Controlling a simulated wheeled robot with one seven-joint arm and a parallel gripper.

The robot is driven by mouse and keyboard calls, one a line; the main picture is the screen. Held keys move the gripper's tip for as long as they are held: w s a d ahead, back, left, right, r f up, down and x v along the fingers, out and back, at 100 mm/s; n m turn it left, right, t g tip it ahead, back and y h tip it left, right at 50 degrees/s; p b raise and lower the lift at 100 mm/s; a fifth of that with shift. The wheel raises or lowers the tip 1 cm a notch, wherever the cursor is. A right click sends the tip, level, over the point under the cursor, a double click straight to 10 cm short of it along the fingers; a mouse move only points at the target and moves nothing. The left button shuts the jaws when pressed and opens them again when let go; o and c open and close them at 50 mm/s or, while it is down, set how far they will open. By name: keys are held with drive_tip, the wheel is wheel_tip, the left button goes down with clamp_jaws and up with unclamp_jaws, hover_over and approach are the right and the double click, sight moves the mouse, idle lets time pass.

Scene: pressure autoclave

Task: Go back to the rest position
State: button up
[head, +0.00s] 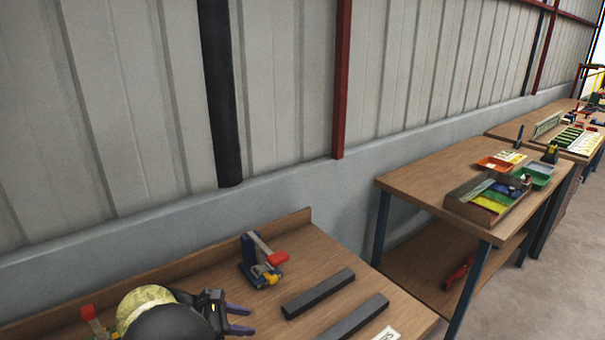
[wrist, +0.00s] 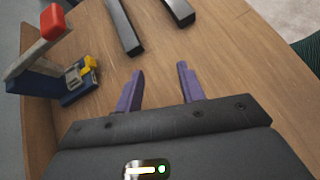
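My gripper (head: 239,320) is at the lower left of the head view, above the near wooden workbench (head: 225,278). In the wrist view my gripper (wrist: 160,88) shows two purple fingers standing apart with only bare bench top between them. It is open and empty. A blue clamp-like device (head: 262,262) with a red-ended lever and a yellow part stands on the bench beyond my gripper. It also shows at the left of the wrist view (wrist: 50,68), apart from my fingers.
Two dark bars (head: 318,293) (head: 357,317) lie on the bench right of the device. A white label (head: 387,334) is at the bench's front edge. A second table (head: 420,183) with a parts tray (head: 488,200) stands to the right. A wall (head: 110,120) runs behind.

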drive_tip(key=s+d+r+m+g+y+p, duration=0.1)
drive_tip(key=d+r+m+g+y+p, duration=0.15)
drive_tip(key=d+m, duration=0.45)
drive_tip(key=s+d+r+m+g+y+p, duration=0.1)
drive_tip(key=s+d+r+m+g+y, duration=0.15)
drive_tip(key=d, duration=0.85)
drive_tip(key=s+d+r+m+t+y+p, duration=0.3)
drive_tip(key=s+d+r+m+y+p, duration=0.1)
drive_tip(key=s+d+r+m, duration=0.4)
drive_tip(key=s+d+m, duration=0.2)
drive_tip(key=d+m, duration=0.1)
drive_tip(key=m, duration=0.1)
drive_tip(key=shift+s+d+y, duration=0.25)
drive_tip(key=shift+s+y, duration=0.05)
drive_tip(key=shift+s, duration=0.05)
drive_tip(key=shift+s+d+r, duration=0.1)
